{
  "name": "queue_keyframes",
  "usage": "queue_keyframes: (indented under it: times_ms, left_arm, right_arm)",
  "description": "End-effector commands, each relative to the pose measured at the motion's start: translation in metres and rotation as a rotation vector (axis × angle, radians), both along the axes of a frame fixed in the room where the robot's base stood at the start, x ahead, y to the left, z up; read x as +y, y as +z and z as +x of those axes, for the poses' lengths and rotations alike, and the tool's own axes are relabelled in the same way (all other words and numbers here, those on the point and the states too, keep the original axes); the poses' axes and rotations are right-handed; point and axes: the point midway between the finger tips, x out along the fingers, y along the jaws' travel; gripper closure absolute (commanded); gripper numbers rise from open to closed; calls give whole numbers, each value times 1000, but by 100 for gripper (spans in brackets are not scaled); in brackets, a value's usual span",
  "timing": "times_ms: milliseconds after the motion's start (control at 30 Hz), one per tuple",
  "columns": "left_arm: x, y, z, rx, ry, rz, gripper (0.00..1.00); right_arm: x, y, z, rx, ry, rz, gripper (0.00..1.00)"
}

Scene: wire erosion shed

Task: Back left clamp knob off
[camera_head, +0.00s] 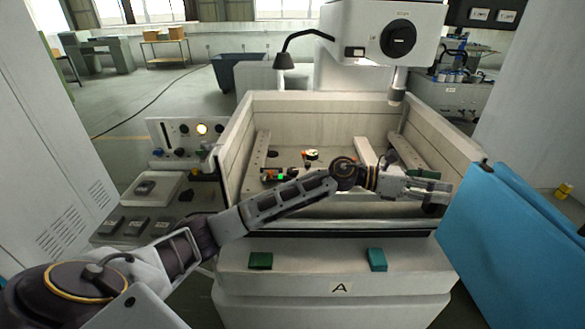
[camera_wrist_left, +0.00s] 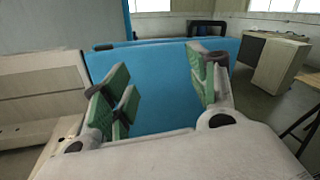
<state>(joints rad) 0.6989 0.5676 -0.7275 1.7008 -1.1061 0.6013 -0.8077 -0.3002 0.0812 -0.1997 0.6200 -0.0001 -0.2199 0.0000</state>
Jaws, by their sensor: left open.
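My left arm reaches across the open machine tank (camera_head: 330,106). Its gripper (camera_head: 432,191) is open and empty over the tank's right side. The left wrist view shows the two green-padded fingers (camera_wrist_left: 160,85) spread apart with nothing between them. Inside the tank, a small orange, green and dark clamp part (camera_head: 311,155) sits toward the back. Another dark part with orange and green spots (camera_head: 272,176) sits at the front left, partly behind my arm. Which piece is the back left clamp knob is too small to tell. My gripper is well to the right of both.
A blue panel (camera_head: 500,230) stands close at the right and also fills the middle of the left wrist view (camera_wrist_left: 158,85). The machine head (camera_head: 370,30) hangs over the tank's back. A control panel (camera_head: 188,135) and trays (camera_head: 150,190) lie left. Green blocks (camera_head: 260,261) rest on the front ledge.

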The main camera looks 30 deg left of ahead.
Motion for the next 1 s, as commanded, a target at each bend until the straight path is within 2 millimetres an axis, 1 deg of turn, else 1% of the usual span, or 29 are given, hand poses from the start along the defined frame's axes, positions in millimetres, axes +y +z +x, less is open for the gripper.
queue_keyframes:
  times_ms: [167,267,467,567,767,967,1000]
  left_arm:
    - [16,-17,8,-114,-76,221,42]
    - [30,-28,13,-166,-118,346,42]
    - [71,-46,26,-245,-198,598,42]
    - [98,-52,33,-269,-236,722,42]
    - [162,-56,46,-289,-305,965,42]
    - [237,-47,53,-262,-368,1193,42]
    - [253,-43,54,-251,-379,1237,42]
  right_arm:
    - [-2,0,0,0,1,-2,60]
    - [-2,0,0,0,1,-2,60]
    - [-2,0,0,1,1,-2,60]
    - [-1,0,0,0,1,-1,60]
    - [1,0,0,0,0,1,60]
    - [5,0,0,0,-1,5,60]
    - [5,0,0,0,-1,5,60]
